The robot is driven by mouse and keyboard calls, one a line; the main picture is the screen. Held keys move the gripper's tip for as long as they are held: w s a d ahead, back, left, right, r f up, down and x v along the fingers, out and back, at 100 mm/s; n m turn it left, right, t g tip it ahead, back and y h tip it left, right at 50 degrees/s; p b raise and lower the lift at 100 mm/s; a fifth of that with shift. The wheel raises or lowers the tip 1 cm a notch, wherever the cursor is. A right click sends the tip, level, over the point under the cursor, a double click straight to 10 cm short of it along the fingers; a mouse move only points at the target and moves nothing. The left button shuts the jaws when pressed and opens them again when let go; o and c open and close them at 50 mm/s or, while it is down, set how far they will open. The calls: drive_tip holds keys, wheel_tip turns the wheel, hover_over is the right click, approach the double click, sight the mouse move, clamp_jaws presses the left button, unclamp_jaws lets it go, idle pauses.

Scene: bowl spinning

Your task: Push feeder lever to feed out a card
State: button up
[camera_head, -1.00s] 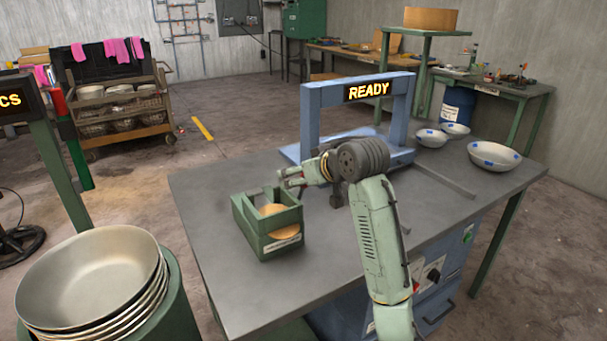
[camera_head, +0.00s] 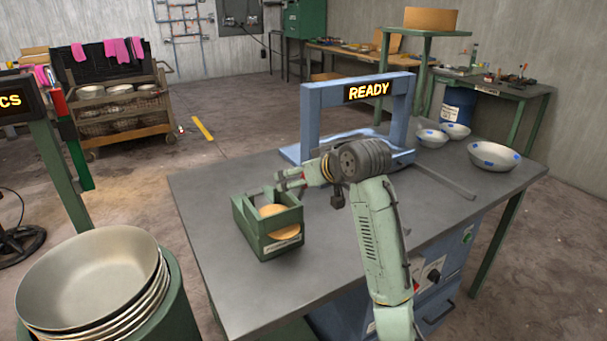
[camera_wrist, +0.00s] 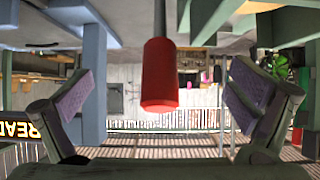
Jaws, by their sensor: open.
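The green card feeder (camera_head: 262,246) stands on the grey table, with a round tan card (camera_head: 273,212) lying in its open front. My gripper (camera_head: 281,181) is at the upper back of the feeder, at about the height of its top edge. In the wrist view my gripper (camera_wrist: 165,100) is open, with one finger on each side of a red lever handle (camera_wrist: 160,80). The handle hangs on a thin rod in that upside-down picture, with visible gaps to both fingers. In the head view my gripper mostly hides the lever.
A blue frame with a READY sign (camera_head: 368,91) stands behind my gripper. Bowls with blue marks (camera_head: 493,156) sit at the table's right. A stack of metal bowls (camera_head: 90,275) is at the lower left. The table (camera_head: 215,185) is clear around the feeder.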

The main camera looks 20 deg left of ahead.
drive_tip(key=p+v, duration=0.3)
drive_tip(key=v, duration=0.6)
drive_tip(key=shift+s+d+p, duration=0.2)
drive_tip(key=shift+s+p, duration=0.05)
drive_tip(key=shift+p, duration=0.15)
drive_tip(key=shift+r, duration=0.15)
